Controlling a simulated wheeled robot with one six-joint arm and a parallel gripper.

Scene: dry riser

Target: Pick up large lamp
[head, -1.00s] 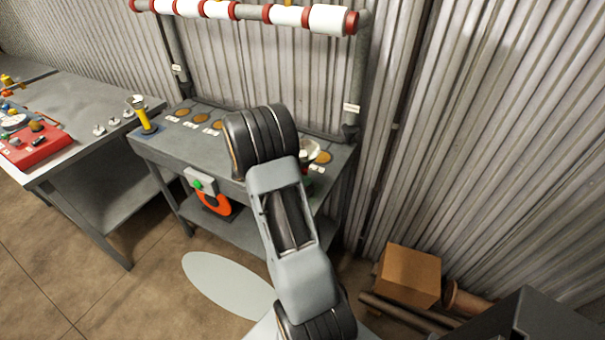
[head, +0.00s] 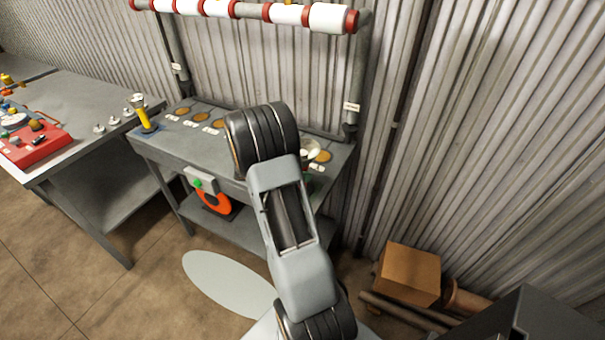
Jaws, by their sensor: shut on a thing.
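My arm reaches over the grey bench (head: 168,147), and its links cover the middle and right of the bench top. My gripper is hidden behind the arm, so its fingers and anything between them do not show. A pale rounded thing (head: 311,149) shows in part just right of the arm, near the bench's right end. I cannot tell whether it is the large lamp. No other thing can be made out clearly as the large lamp.
Round tan pads (head: 200,118) with labels line the bench top. A yellow-handled tool (head: 143,118) stands at its left end. A red box (head: 32,146) and several small fittings (head: 99,128) sit on the left table (head: 75,100). A rail with white rollers (head: 290,15) spans above. A cardboard box (head: 409,273) stands at lower right.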

